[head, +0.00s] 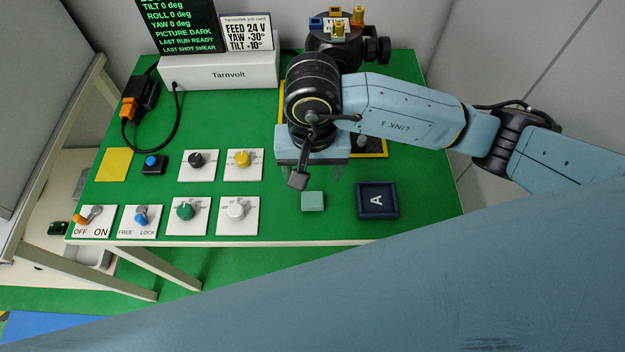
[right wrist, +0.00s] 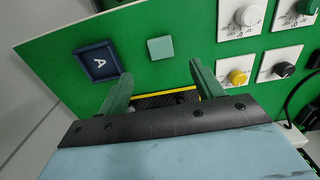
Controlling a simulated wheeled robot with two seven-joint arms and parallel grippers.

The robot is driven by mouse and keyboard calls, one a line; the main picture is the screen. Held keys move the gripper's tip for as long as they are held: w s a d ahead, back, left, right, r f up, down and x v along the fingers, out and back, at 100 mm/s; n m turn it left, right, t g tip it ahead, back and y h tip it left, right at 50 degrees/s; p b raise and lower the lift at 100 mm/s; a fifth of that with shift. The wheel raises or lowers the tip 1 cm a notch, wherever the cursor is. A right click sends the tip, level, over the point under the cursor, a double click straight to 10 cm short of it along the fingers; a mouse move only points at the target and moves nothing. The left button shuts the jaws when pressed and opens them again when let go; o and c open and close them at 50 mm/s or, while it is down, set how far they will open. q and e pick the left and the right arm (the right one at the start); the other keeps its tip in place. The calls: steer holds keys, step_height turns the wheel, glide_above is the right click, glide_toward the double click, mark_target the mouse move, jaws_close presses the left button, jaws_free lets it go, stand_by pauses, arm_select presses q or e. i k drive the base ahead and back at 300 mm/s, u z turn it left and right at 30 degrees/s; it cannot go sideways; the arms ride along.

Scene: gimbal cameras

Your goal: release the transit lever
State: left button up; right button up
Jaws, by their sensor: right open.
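The transit lever (head: 141,218) appears to be the blue-capped lever on the white FREE/LOCK plate (head: 126,231) at the table's front left. Its cap is near the middle of the plate, and I cannot tell surely which side it leans to. My right gripper (head: 310,180) is well to the right of it, above the table behind the green block. In the right wrist view its two green fingers (right wrist: 162,85) are apart with nothing held between them. The lever is not visible in that view. My left gripper is not in view.
The OFF/ON lever plate (head: 90,230) stands left of the FREE/LOCK plate. Several knob plates, such as the green knob (head: 185,209), lie to the right. A green block (head: 313,201) and dark A tray (head: 377,200) are near my right gripper. The Tarnvolt box (head: 225,73) stands behind.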

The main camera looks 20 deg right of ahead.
mark_target(141, 217)
steer(key=u, duration=1.1)
